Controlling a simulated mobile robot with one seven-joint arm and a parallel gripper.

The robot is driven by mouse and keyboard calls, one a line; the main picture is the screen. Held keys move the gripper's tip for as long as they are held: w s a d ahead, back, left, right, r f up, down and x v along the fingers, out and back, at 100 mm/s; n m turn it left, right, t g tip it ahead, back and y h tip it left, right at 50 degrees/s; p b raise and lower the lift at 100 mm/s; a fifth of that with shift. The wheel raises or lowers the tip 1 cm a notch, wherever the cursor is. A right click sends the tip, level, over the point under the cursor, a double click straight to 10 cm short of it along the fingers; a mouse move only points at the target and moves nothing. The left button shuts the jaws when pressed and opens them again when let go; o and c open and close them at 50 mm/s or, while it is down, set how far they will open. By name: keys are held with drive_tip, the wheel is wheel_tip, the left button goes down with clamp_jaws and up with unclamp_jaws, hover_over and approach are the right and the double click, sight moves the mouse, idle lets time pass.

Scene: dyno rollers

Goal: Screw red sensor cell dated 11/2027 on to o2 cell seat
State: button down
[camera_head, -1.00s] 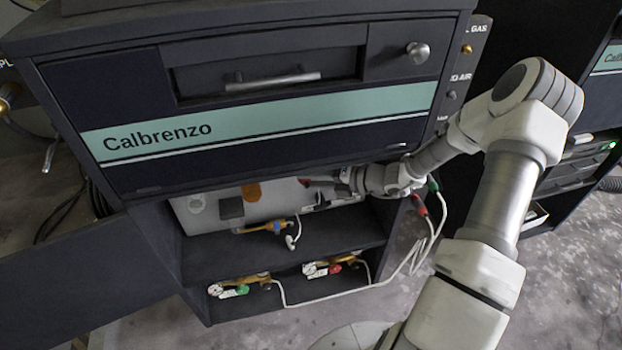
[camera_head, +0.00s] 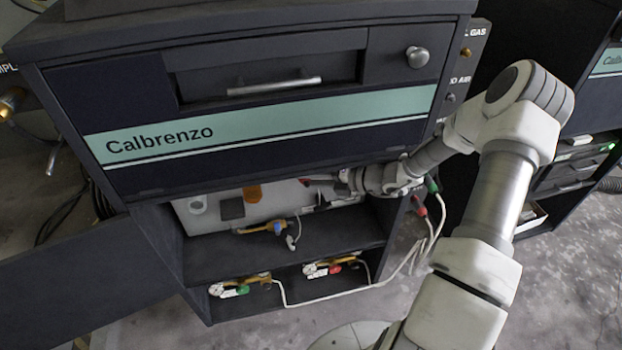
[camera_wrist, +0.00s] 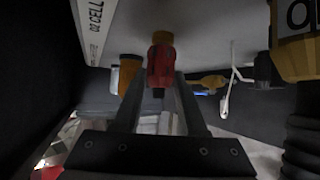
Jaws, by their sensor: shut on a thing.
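In the wrist view, my gripper (camera_wrist: 158,88) is shut on a red sensor cell (camera_wrist: 161,66), with one finger on each side. An orange-brown round part (camera_wrist: 162,37) is at the cell's far end, against the pale panel (camera_wrist: 205,35). I cannot tell whether it is the seat or part of the cell, or whether threads are engaged. The label "O2 CELL" (camera_wrist: 95,18) is on a strip at upper left. The cell's date cannot be read. In the head view, my gripper (camera_head: 338,181) reaches under the cabinet's upper body, with a small red end (camera_head: 318,182) showing beside it.
A yellow fitting with a white lever (camera_wrist: 229,85) is to the right. In the head view, yellow valves (camera_head: 250,283) with hoses sit on the lower shelf. The dark cabinet body (camera_head: 270,180) overhangs my wrist.

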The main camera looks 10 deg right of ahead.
drive_tip(key=shift+c, duration=1.9)
unclamp_jaws()
drive_tip(key=p+v, duration=0.2)
drive_tip(key=v, duration=0.5)
drive_tip(key=shift+d+r, duration=0.15)
drive_tip(key=shift+d, duration=0.05)
drive_tip(key=shift+s, duration=0.1)
drive_tip(key=shift+c, duration=0.7)
drive_tip(key=shift+a, duration=0.15)
